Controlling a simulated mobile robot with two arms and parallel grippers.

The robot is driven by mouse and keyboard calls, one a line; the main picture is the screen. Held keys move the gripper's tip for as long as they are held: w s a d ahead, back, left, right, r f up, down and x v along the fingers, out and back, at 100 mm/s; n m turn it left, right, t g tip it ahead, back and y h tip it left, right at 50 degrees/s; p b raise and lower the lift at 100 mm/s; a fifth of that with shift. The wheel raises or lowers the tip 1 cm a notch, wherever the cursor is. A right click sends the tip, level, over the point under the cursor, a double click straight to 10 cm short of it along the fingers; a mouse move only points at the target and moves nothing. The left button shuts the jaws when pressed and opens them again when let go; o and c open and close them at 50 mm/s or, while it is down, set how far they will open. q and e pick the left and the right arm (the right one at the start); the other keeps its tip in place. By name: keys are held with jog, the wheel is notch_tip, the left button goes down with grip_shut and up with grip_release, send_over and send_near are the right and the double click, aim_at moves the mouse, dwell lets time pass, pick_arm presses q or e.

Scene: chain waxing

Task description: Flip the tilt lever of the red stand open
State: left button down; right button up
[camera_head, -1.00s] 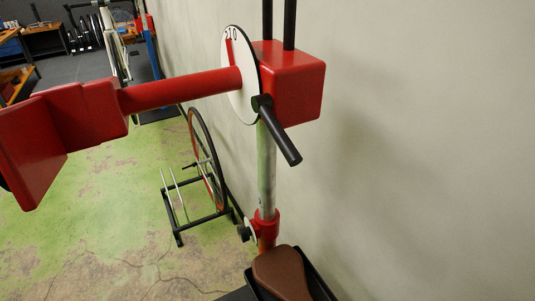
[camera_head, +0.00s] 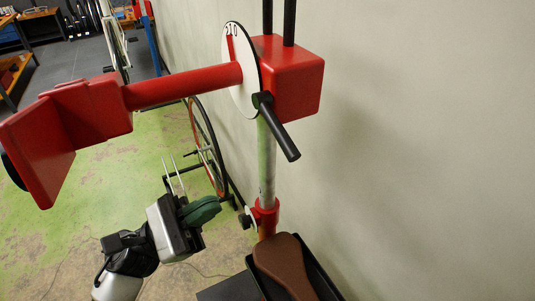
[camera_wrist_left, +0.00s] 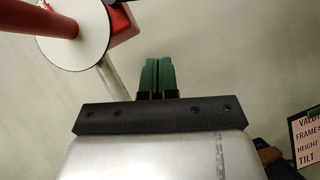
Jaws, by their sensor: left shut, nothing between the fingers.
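The red stand (camera_head: 292,80) has a red head block by the wall, with a white dial disc (camera_head: 240,70) and a red clamp arm (camera_head: 185,86) reaching left. The black tilt lever (camera_head: 278,127) slants down and right from a pivot at the disc's lower edge. My left gripper (camera_head: 214,207) is below and left of the lever, apart from it, beside the stand's post (camera_head: 266,165). In the left wrist view its green fingers (camera_wrist_left: 157,75) are together and empty. The disc shows there at upper left (camera_wrist_left: 75,35). My right gripper is out of view.
A brown saddle-shaped object (camera_head: 285,262) lies in a black tray (camera_head: 318,270) below the post. A bicycle wheel (camera_head: 207,140) on a floor stand is behind my left gripper. The wall (camera_head: 430,130) is close on the right. A sign (camera_wrist_left: 307,140) shows in the left wrist view.

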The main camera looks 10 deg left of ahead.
aim_at(277, 127)
pick_arm(q)
jog(key=shift+w, duration=0.1)
jog(key=s+a+r+p+x, duration=0.1)
jog(key=r+p+x, duration=0.1)
jog(key=p+x, duration=0.7)
jog(key=shift+s+x, duration=0.3)
jog(key=shift+x, duration=1.6)
jog(key=shift+w+r+n+t, duration=0.15)
jog(key=shift+n+t, duration=0.15)
